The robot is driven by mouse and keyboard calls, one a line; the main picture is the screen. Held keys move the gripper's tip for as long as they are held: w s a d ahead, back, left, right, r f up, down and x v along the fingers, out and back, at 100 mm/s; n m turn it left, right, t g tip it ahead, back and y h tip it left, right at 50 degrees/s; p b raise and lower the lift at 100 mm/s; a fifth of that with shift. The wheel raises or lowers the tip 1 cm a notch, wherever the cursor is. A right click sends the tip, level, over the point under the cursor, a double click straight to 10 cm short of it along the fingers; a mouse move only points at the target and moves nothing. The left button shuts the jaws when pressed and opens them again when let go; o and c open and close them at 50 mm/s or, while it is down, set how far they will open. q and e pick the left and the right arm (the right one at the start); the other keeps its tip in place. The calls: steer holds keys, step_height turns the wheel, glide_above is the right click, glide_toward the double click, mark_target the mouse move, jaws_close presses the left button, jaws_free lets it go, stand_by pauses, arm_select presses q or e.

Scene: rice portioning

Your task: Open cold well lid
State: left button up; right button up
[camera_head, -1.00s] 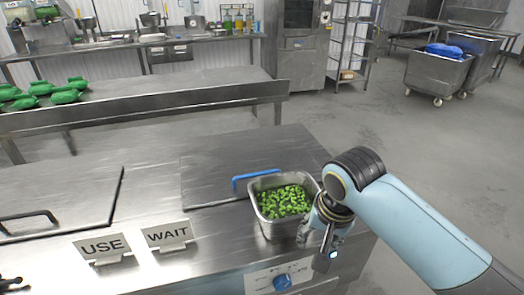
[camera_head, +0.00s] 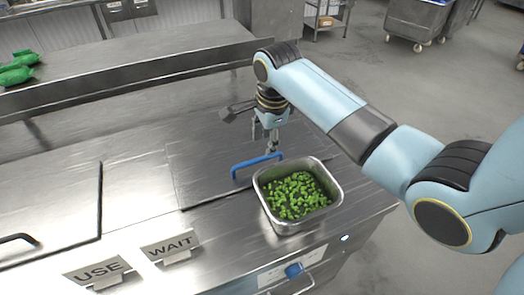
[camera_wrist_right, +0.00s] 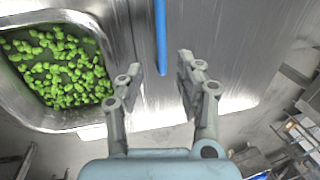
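The cold well lid (camera_head: 200,172) is a flat metal panel lying shut in the counter top. Its blue bar handle (camera_head: 250,165) stands along the front edge. My right gripper (camera_head: 267,143) is above the lid, just behind the handle's right end. In the right wrist view my right gripper (camera_wrist_right: 158,68) is open and empty, and the blue handle (camera_wrist_right: 160,35) lies beyond the gap between its fingers. I cannot tell whether they touch the handle. My left gripper is out of view.
A steel pan (camera_head: 335,190) of green pieces stands right beside the handle, close to my right arm; it also shows in the right wrist view (camera_wrist_right: 118,30). USE (camera_head: 97,272) and WAIT (camera_head: 170,246) signs stand in front.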

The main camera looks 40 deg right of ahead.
mark_target(263, 157)
steer(key=f, duration=0.2)
steer(key=w+f, duration=0.1)
steer(key=shift+d+f, duration=0.1)
steer(key=shift+f, duration=0.25)
steer(key=f, duration=0.3)
steer(key=shift+w, duration=0.25)
steer(key=shift+c, duration=1.3)
steer(key=c, duration=0.5)
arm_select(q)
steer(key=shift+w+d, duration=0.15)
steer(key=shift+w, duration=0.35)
arm_select(e)
jaws_close()
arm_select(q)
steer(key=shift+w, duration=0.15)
